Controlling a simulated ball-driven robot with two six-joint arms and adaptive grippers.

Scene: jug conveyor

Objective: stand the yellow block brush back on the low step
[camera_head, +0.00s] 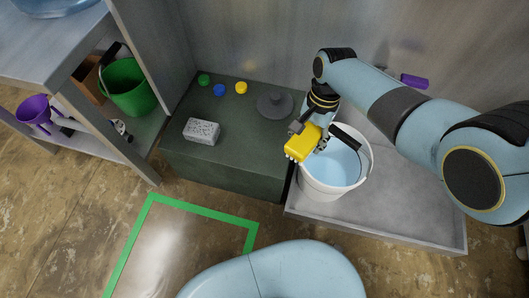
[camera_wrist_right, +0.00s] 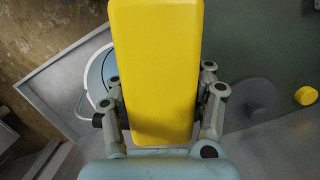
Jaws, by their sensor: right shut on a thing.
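The yellow block brush (camera_head: 300,145) is held in my right gripper (camera_head: 308,133), with pale bristles showing at its lower left end in the head view. The fingers are shut on its two sides; in the wrist view the yellow block (camera_wrist_right: 157,60) fills the space between the fingertips (camera_wrist_right: 164,88). The brush is in the air, near the left rim of the white bucket and the right edge of the dark green low step (camera_head: 225,165). In the wrist view the step (camera_wrist_right: 265,60) lies to the right. My left gripper is not in view.
A white bucket of water (camera_head: 325,185) stands in a grey tray (camera_head: 410,215). On the step are a grey sponge-like block (camera_head: 202,131), a grey disc with a knob (camera_head: 275,105) and small green, blue and yellow caps (camera_head: 241,88). The step's front right top is clear.

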